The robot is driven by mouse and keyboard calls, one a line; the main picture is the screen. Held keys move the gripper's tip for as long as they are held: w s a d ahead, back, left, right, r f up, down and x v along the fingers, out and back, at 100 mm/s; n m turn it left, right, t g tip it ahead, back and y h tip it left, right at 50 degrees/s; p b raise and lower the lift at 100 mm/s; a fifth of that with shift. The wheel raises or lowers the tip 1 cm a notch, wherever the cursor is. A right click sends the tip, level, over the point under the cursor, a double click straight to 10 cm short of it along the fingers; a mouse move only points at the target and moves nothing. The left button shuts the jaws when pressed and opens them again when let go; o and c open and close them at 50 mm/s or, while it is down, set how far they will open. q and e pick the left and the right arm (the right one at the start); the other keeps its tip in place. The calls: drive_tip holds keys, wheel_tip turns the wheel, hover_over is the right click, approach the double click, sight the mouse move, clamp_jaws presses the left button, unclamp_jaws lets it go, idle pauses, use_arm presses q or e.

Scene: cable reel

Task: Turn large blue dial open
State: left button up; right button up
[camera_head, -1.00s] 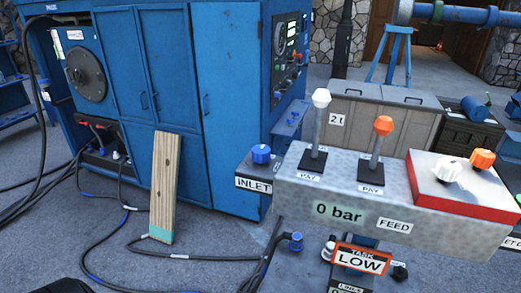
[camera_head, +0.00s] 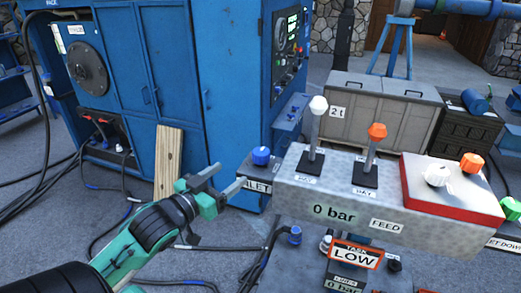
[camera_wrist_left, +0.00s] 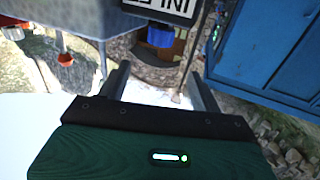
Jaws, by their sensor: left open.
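The blue dial (camera_head: 261,156) sits upright on the box labelled INLET at the left end of the grey control panel (camera_head: 300,207). My left gripper (camera_head: 228,177) is open and empty. It is just left of and a little below the dial in the head view, apart from it, with its fingers covering part of the INLET label. In the left wrist view my left gripper (camera_wrist_left: 158,72) has its two fingers spread. A blue knob (camera_wrist_left: 160,36) shows beyond them beside the INLET label (camera_wrist_left: 165,8), upside down. My right gripper is not in view.
Two levers, white-topped (camera_head: 318,105) and orange-topped (camera_head: 376,132), stand right of the dial. A red-edged box (camera_head: 440,208) with white and orange knobs is at the right. A blue cabinet (camera_head: 230,90) stands behind. A wooden plank (camera_head: 169,160) leans there, and cables lie on the floor.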

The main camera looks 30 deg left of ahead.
sight(260, 152)
use_arm(q)
drive_tip(key=w+p, duration=0.1)
drive_tip(key=w, duration=0.3)
drive_tip(key=w+p, duration=0.1)
drive_tip(key=w, duration=0.3)
drive_tip(key=w+d+p, duration=0.1)
drive_tip(key=w, duration=0.3)
drive_tip(key=shift+w+r, duration=0.1)
drive_tip(key=shift+w, duration=0.75)
drive_tip(key=shift+c, duration=0.5)
drive_tip(key=c, duration=0.9)
